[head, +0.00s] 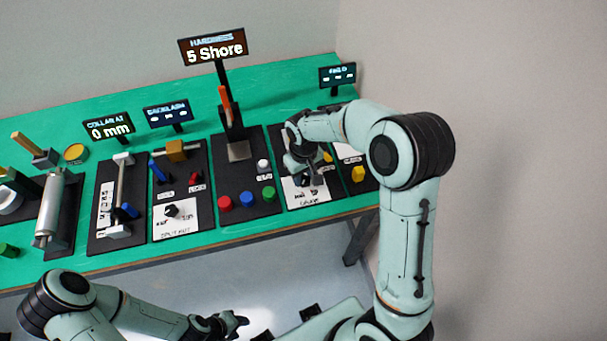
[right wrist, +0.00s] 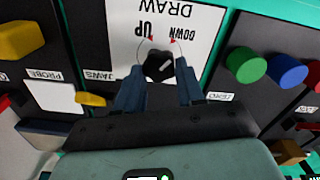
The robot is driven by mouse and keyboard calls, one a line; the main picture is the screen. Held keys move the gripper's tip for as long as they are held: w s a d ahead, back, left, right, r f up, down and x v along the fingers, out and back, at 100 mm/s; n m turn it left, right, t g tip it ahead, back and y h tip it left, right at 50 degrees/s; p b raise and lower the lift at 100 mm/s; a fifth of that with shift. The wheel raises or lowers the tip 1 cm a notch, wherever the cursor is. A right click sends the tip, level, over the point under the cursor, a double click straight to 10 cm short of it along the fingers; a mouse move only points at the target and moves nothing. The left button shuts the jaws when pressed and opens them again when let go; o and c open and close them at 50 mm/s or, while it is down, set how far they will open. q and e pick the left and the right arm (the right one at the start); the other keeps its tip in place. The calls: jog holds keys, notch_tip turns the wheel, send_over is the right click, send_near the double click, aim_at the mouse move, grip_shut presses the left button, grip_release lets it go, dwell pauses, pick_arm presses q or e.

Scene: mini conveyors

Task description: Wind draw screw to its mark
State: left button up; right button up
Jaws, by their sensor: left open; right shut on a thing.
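My right gripper (right wrist: 160,78) is shut on the knob, one finger on each side. In the head view my right gripper (head: 304,170) is over that station and hides most of it. My left gripper (head: 228,324) is open and empty, low in front of the bench.
Red, blue and green buttons (head: 268,194) stand on the panel left of my right gripper. Signs stand behind, including one reading 5 Shore (head: 214,50) and one reading 0 mm (head: 109,129). A roller (head: 51,208) lies far left.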

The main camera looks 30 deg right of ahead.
aim_at(305, 178)
jog(key=m, duration=0.3)
jog(key=shift+d+b, duration=0.1)
jog(key=shift+b, duration=0.25)
pick_arm(q)
jog(key=shift+s+f, duration=0.6)
jog(key=shift+f, duration=0.25)
pick_arm(e)
jog(key=shift+m, duration=1.4)
jog(key=o, duration=1)
jog(key=shift+o, duration=0.2)
pick_arm(q)
jog(key=shift+w+r+p, duration=0.4)
jog(key=shift+w+r, duration=0.15)
jog(key=shift+r, duration=0.25)
pick_arm(e)
notch_tip(305, 178, up, 14)
jog(key=shift+f, duration=0.25)
pick_arm(q)
jog(key=shift+s, duration=0.1)
